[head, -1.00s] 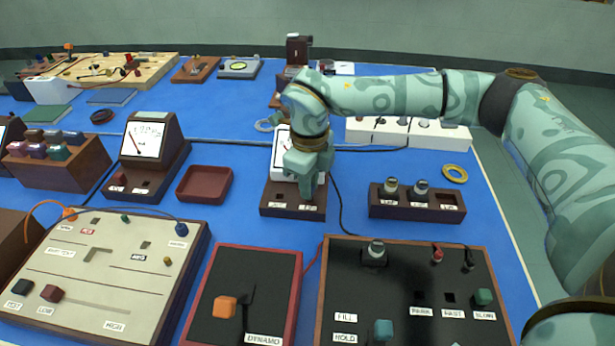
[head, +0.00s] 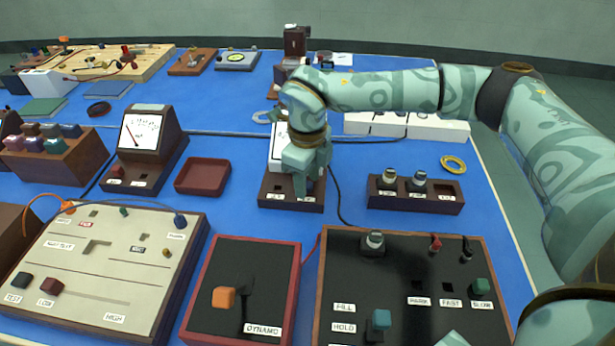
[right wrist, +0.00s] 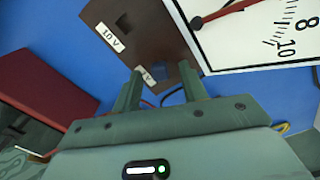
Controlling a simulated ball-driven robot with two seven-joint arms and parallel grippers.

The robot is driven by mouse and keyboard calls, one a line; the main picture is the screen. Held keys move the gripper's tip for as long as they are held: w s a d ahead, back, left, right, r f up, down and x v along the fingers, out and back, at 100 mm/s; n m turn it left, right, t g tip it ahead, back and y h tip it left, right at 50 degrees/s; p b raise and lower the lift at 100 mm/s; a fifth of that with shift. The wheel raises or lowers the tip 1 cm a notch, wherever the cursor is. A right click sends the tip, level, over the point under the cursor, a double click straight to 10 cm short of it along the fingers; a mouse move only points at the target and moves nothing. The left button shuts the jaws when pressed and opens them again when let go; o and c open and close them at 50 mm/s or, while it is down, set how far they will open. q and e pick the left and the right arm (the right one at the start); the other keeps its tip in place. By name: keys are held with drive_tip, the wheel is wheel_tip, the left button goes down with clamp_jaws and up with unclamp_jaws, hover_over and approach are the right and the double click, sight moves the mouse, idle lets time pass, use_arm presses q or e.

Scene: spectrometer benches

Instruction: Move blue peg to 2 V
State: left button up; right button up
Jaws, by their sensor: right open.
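The brown meter base (head: 277,201) with its white dial (head: 277,150) stands mid-table, mostly behind my right gripper (head: 305,185). In the right wrist view the base (right wrist: 150,35) carries a 10 V label (right wrist: 110,38) next to a dark hole. A second label, too small to read surely, lies between my open right fingers (right wrist: 158,82). The fingers point down at the front of the base and hold nothing I can make out. My left gripper is not clearly in view.
A similar meter (head: 146,132) and an empty red tray (head: 203,176) stand to the left. A brown block (head: 415,206) with round fittings stands to the right. The dynamo panel (head: 268,255) and a dark control panel (head: 340,285) lie in front.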

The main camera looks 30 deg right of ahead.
use_arm(q)
drive_tip(key=shift+t, duration=0.3)
drive_tip(key=r+p, duration=0.1)
drive_tip(key=w+r+p, duration=0.1)
drive_tip(key=r+p, duration=0.1)
drive_tip(key=w+r+p, duration=0.1)
drive_tip(key=r+p, duration=0.1)
drive_tip(key=shift+w, duration=0.15)
use_arm(e)
wheel_tip(320, 180, up, 16)
